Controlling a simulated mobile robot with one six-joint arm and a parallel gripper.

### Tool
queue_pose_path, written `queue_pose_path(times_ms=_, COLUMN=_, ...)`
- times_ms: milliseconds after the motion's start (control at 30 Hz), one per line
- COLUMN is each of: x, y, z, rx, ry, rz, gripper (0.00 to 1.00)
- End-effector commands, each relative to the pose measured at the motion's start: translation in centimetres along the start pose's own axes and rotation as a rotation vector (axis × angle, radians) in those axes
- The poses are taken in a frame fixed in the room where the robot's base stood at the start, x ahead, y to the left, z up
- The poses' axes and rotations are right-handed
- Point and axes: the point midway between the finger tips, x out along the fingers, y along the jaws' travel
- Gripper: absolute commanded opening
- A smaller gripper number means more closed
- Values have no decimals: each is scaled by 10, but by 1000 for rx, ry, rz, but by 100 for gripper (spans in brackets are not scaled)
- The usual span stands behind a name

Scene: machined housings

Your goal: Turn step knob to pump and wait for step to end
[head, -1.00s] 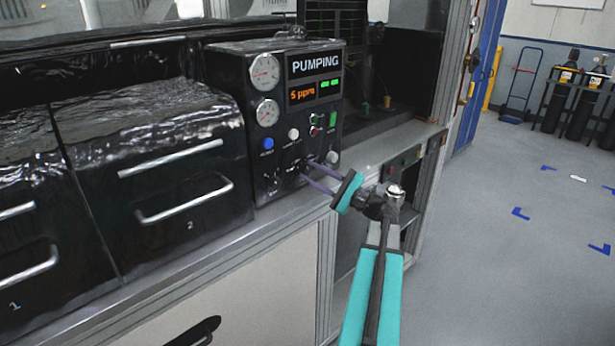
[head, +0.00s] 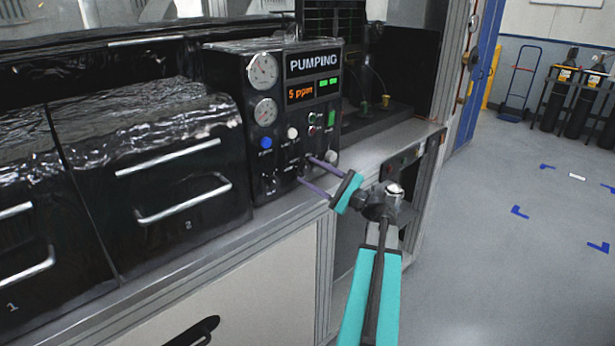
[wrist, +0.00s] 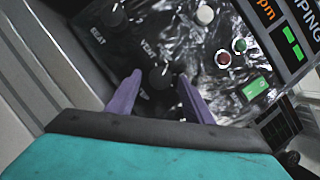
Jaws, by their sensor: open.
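The black control panel (head: 262,130) stands on the bench, and its display (head: 313,74) reads "PUMPING" with "5 ppm" in orange below and green bars beside it. In the wrist view a black knob (wrist: 160,76) with a white mark sits between the two purple fingers of my gripper (wrist: 155,92). The fingers are apart, one on each side of the knob, with visible gaps. In the head view my gripper (head: 306,175) is at the panel's lower right, and the knob there is too small to make out clearly.
A second black knob (wrist: 114,15) and a white button (wrist: 205,14) are close by on the panel. Black drawers (head: 170,185) with metal handles stand to the left. Open floor (head: 540,270) lies to the right, with gas cylinders (head: 555,98) at the back.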

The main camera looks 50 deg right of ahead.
Motion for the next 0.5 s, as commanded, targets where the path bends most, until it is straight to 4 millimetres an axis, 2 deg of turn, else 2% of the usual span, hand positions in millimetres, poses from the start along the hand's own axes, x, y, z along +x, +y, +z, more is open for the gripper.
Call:
queue_pose_path(times_ms=267, x=-17, y=0, z=0, rx=0, ry=0, rz=-2, gripper=47)
queue_pose_path(times_ms=500, x=-49, y=1, z=-1, rx=-1, ry=1, rz=-1, gripper=47)
